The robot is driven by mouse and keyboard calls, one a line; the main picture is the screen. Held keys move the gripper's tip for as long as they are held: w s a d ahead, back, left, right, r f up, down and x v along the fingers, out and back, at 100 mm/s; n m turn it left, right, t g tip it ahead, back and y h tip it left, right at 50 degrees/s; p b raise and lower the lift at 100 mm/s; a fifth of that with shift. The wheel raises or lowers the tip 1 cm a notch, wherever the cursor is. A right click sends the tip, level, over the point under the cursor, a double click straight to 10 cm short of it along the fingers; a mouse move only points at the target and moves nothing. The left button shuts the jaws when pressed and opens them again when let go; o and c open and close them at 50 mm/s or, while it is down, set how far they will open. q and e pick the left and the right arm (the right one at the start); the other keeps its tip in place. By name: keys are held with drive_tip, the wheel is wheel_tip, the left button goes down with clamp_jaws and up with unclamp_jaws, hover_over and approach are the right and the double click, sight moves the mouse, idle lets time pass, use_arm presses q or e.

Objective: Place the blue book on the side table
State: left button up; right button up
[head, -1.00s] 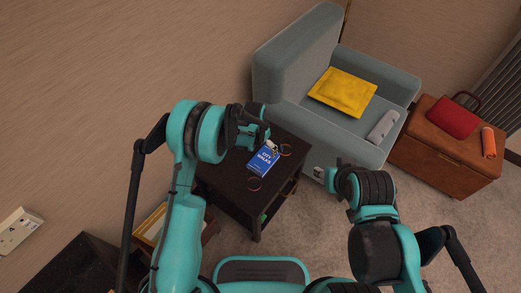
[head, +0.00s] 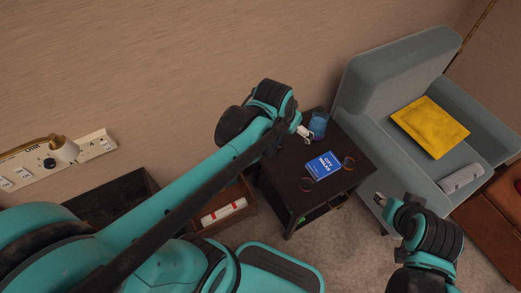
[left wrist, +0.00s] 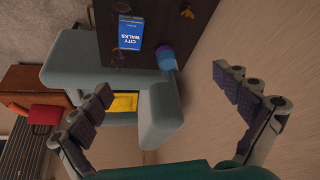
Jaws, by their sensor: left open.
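A blue cup (head: 318,125) stands at the table's back edge, and ring-shaped items (head: 348,162) lie near the book. A grey armchair (head: 375,85) with a yellow cushion (head: 430,127) stands right of the table. A lower wooden box (head: 232,192) is on the left.

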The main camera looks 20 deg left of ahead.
use_arm(q)
drive_tip(key=s+a+n+t, duration=0.2)
drive_tip(key=s+a, duration=0.2)
drive_tip(key=s, duration=0.6)
drive_tip(key=shift+s+r+y, duration=0.15)
drive_tip(key=shift+s+y, duration=0.15)
drive_tip(key=shift+s, duration=0.1)
drive_tip(key=shift+c, duration=0.2)
